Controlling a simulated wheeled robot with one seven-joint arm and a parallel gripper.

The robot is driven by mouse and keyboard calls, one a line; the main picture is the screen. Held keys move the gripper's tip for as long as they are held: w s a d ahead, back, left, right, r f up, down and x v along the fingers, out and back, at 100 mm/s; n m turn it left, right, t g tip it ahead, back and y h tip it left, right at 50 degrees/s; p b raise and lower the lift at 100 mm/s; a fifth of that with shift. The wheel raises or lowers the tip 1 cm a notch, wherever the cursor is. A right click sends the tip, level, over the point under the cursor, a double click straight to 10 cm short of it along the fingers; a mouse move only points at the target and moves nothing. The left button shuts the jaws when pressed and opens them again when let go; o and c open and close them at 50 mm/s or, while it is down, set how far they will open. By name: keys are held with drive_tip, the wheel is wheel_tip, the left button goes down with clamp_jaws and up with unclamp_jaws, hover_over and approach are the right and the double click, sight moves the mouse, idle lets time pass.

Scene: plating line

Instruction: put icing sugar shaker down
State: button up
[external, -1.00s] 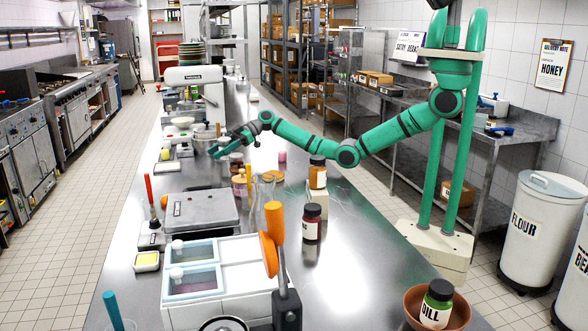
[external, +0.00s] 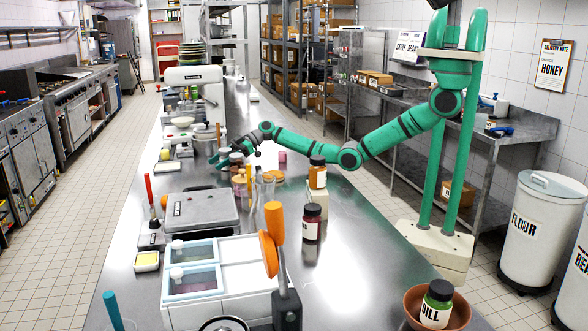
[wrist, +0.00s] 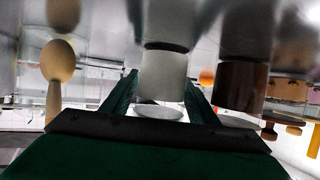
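The icing sugar shaker, a pale cylinder (wrist: 163,78) with a dark band at one end, is between my gripper's fingers (wrist: 162,90) in the wrist view. Both green fingers lie close along its sides, and my gripper looks shut on it. The wrist picture looks upside down, with the shiny counter at the top. The shaker's dark end meets its own reflection there, so it appears to be at the counter surface. In the external view my gripper (external: 224,160) is low over the counter's middle; the shaker cannot be made out clearly there.
A dark brown jar (wrist: 239,85) stands close beside the shaker. A wooden spoon-shaped item (wrist: 56,75) is on the other side. Jars and an orange-lidded tub (external: 272,176) crowd the counter near my gripper.

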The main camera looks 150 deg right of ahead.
drive_tip(key=shift+r, duration=0.1)
drive_tip(key=shift+s+r, duration=0.15)
drive_tip(key=v, duration=1)
drive_tip(key=shift+s+a+r, duration=0.2)
drive_tip(key=shift+s, duration=0.1)
drive_tip(key=o, duration=0.3)
drive_tip(key=shift+s+a+r, duration=0.2)
drive_tip(key=shift+s, duration=0.15)
drive_tip(key=shift+o, duration=0.2)
